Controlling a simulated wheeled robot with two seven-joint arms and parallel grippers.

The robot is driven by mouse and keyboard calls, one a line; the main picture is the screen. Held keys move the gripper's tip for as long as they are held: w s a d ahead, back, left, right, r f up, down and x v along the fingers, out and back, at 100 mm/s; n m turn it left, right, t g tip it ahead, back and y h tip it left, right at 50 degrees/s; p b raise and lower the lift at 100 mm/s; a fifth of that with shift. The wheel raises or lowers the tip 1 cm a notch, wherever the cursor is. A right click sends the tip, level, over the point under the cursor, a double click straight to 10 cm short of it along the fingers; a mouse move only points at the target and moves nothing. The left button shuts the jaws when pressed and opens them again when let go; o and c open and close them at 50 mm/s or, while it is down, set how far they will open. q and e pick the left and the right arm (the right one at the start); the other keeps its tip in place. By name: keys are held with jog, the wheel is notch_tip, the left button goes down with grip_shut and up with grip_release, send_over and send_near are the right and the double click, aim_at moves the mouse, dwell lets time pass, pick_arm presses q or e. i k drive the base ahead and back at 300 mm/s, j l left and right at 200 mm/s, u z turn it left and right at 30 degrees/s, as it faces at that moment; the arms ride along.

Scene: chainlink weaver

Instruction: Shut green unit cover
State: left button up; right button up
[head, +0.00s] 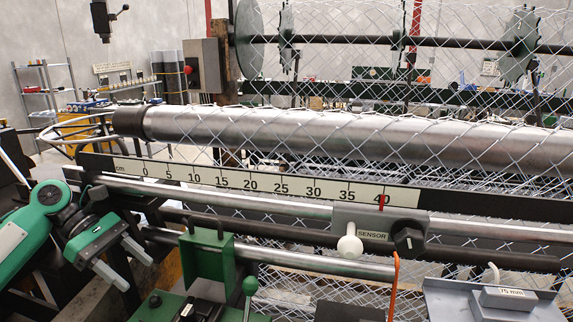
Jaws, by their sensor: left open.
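A green unit (207,262) stands at the bottom centre-left, in front of the rails, with an upright block and a lever with a green ball knob (250,286) at its right. I cannot tell for sure which part is its cover or how far it stands open. My left gripper (137,275) comes in from the left, green with two pale grey fingers. It is open and empty, to the left of the green unit and apart from it. My right gripper is not in view.
A ruler bar (260,184) and steel rails run across behind the unit. A grey sensor box (378,228) with a white knob, a dark knob and an orange cable sits to the right. A grey tray (455,300) marked 75 mm is at bottom right. Wire mesh (450,100) covers the back.

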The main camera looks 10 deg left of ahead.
aim_at(208, 254)
jog(key=k, duration=1.5)
